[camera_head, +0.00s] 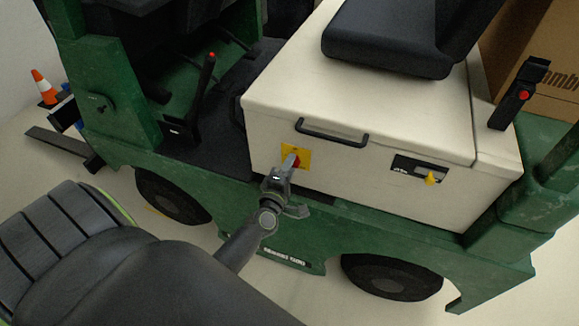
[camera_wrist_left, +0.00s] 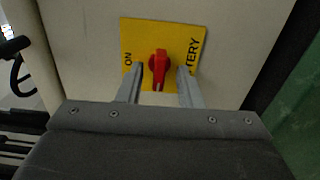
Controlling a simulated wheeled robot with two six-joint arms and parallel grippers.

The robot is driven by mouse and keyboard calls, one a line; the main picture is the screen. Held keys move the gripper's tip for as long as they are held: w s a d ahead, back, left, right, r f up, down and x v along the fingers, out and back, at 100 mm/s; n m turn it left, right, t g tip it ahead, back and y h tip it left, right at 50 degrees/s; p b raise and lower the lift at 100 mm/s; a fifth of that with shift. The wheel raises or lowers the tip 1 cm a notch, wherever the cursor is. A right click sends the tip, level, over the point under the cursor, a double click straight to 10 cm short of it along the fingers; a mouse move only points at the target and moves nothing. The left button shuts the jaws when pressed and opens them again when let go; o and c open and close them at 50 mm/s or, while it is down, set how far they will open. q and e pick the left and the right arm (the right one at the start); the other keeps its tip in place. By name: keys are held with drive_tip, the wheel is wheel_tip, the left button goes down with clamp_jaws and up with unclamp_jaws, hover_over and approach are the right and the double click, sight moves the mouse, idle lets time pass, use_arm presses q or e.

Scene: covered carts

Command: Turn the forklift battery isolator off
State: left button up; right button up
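The battery isolator is a red rotary knob (camera_wrist_left: 159,66) on a yellow plate (camera_wrist_left: 132,37) marked "ON" and "BATTERY" in the left wrist view. In the head view the yellow plate (camera_head: 303,152) sits on the front of the cream battery cover (camera_head: 262,127), with the knob partly hidden by my gripper. My left gripper (camera_wrist_left: 160,84) is open, its two fingers apart on either side of the knob's lower part. Whether the fingers touch the knob cannot be told. The right gripper is not in view.
A black handle (camera_head: 332,134) is above the plate. The black seat (camera_head: 385,40) is on top of the cover. The green forklift body (camera_head: 420,240) runs below. An orange cone (camera_head: 43,87) stands far left.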

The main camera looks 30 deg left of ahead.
use_arm(q)
drive_tip(key=b+v, duration=0.7)
drive_tip(key=v, duration=1)
drive_tip(key=shift+s, duration=0.2)
drive_tip(key=shift+d, duration=0.15)
